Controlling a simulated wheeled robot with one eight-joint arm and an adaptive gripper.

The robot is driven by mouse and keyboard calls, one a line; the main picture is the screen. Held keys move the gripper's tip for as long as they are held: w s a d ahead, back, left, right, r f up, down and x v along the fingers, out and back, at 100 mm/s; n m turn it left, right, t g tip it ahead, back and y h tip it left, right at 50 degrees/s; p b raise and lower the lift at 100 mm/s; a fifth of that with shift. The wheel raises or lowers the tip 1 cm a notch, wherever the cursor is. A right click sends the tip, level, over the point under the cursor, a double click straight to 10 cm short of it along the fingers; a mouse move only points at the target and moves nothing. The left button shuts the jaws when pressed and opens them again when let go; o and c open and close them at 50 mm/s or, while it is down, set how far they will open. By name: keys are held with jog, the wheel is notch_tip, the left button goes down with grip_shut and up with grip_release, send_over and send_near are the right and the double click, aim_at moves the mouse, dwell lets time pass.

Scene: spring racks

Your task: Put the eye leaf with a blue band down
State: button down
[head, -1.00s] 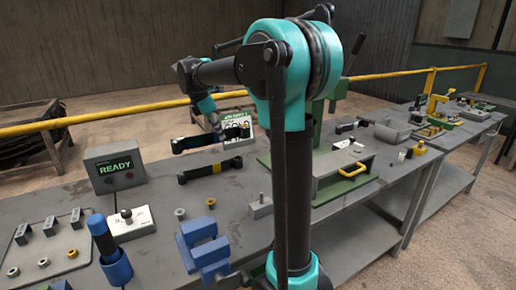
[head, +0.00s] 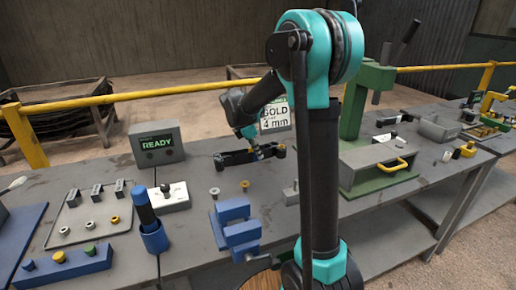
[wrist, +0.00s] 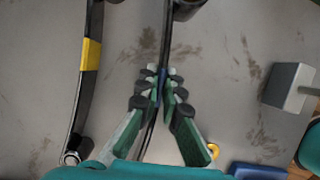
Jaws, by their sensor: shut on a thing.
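My gripper (wrist: 162,80) is shut on the eye leaf with a blue band (wrist: 166,42), a narrow dark strip seen nearly edge-on in the wrist view. The blue band shows between the fingertips. A second dark leaf with a yellow band (wrist: 91,55) lies to the left, roughly alongside and apart from it, with an eye at its lower end. In the head view my gripper (head: 257,150) is low over the bench, at a dark leaf shape (head: 236,157). There I cannot tell the two leaves apart, nor whether the held one touches the bench.
The grey bench (head: 185,235) has clear room left of the leaves. A READY box (head: 156,144) stands at the back left. A blue vise-like block (head: 236,228) and a blue cup (head: 154,238) are in front. A green press (head: 367,100) stands right.

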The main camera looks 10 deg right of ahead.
aim_at(258, 160)
jog(key=shift+f, duration=1.8)
jog(key=c, duration=1.7)
grip_release()
jog(key=shift+f, duration=0.1)
jog(key=v, duration=1.2)
jog(key=shift+s, duration=0.1)
